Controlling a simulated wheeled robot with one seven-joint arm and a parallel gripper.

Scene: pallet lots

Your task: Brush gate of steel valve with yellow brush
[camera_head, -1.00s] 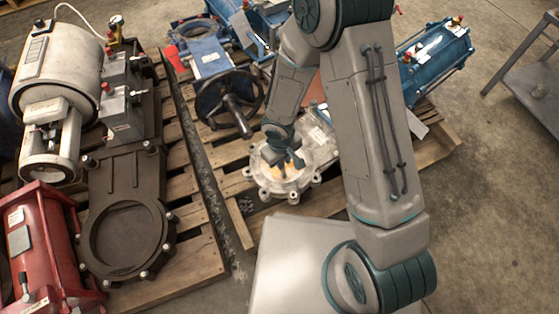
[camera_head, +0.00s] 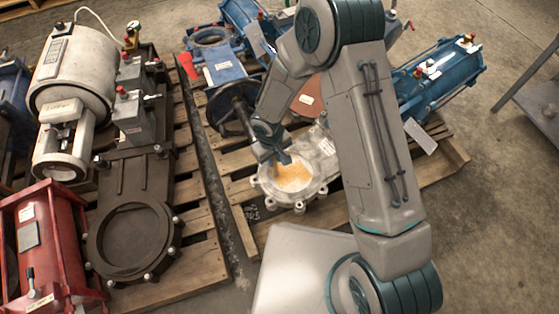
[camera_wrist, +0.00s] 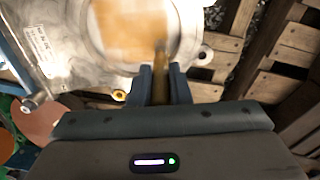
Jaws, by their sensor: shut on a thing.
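The steel valve (camera_head: 322,160) lies flat on a pallet, a silvery body with a round bolted flange. Its gate (camera_head: 292,177) is a round face with an orange-brown coating, paler in places. In the wrist view the valve body (camera_wrist: 62,45) is at upper left and the gate (camera_wrist: 130,28) is at top centre. My gripper (camera_head: 277,158) is at the gate's upper-left edge. In the wrist view my gripper (camera_wrist: 162,80) is shut on the yellow brush (camera_wrist: 160,68), a narrow yellow-brown piece reaching the gate's edge. Its tip is blurred, so I cannot tell whether it touches.
A dark gate valve (camera_head: 130,240), a white actuator (camera_head: 75,70) and a red cylinder (camera_head: 50,245) stand at the left. Blue valves (camera_head: 435,72) and a black handwheel (camera_head: 232,105) surround the steel valve. Bare floor (camera_head: 490,200) is at the right.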

